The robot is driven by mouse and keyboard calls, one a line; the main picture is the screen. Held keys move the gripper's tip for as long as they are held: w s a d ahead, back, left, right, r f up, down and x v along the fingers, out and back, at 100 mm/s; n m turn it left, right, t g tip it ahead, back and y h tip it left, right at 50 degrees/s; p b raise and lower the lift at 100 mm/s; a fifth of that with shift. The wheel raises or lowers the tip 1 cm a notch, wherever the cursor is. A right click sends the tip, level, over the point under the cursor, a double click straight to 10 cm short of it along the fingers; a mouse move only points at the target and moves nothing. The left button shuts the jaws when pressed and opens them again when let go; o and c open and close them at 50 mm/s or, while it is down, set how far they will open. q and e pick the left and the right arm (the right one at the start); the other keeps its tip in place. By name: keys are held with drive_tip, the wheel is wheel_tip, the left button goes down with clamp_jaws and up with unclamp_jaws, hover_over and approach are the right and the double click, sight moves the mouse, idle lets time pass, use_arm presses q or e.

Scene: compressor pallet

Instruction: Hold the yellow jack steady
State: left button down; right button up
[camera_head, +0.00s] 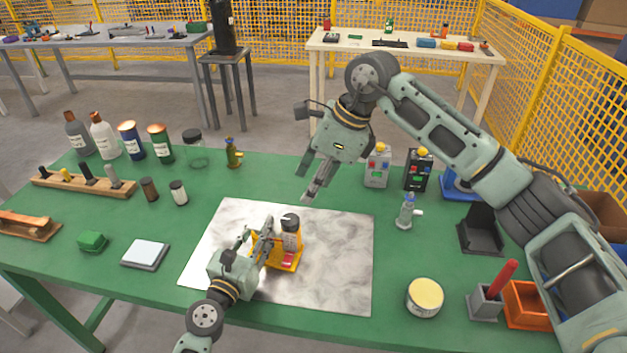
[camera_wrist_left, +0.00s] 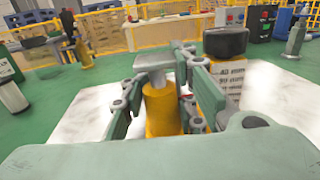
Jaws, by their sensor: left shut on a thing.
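The yellow jack (camera_head: 291,264) stands on the grey-white marbled mat (camera_head: 338,257) on the green table. In the left wrist view its yellow cylinder (camera_wrist_left: 160,112) is between the fingers of my left gripper (camera_wrist_left: 165,92), which is shut on it. In the head view my left gripper (camera_head: 263,242) reaches it from the lower left and hides part of it. A black-capped, light-labelled cylinder (camera_head: 291,238) stands close to its right; the left wrist view shows this cylinder (camera_wrist_left: 228,75) too. My right gripper (camera_head: 313,188) hangs above the mat's far edge, apart from the jack.
Bottles (camera_head: 104,136) stand at the far left. A wooden holder (camera_head: 85,190), a green block (camera_head: 92,241) and a white-topped slab (camera_head: 146,254) lie left of the mat. A yellow-topped tin (camera_head: 425,297) and a small grey bottle (camera_head: 406,212) stand right of it. The mat's right part is bare.

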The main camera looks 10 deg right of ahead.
drive_tip(key=shift+c, duration=0.4)
drive_tip(key=n+g+h, duration=0.1)
drive_tip(key=n+h, duration=0.3)
drive_tip(key=n, duration=1.4)
hover_over(296, 219)
drive_tip(key=f, duration=1.1)
drive_tip(key=shift+a, duration=0.3)
drive_tip(key=shift+m, duration=0.3)
drive_tip(key=c, duration=1)
drive_tip(key=shift+d, duration=0.1)
drive_tip(key=shift+d+r+m, duration=0.1)
drive_tip(key=shift+d+m, duration=0.05)
drive_tip(key=shift+m, duration=0.45)
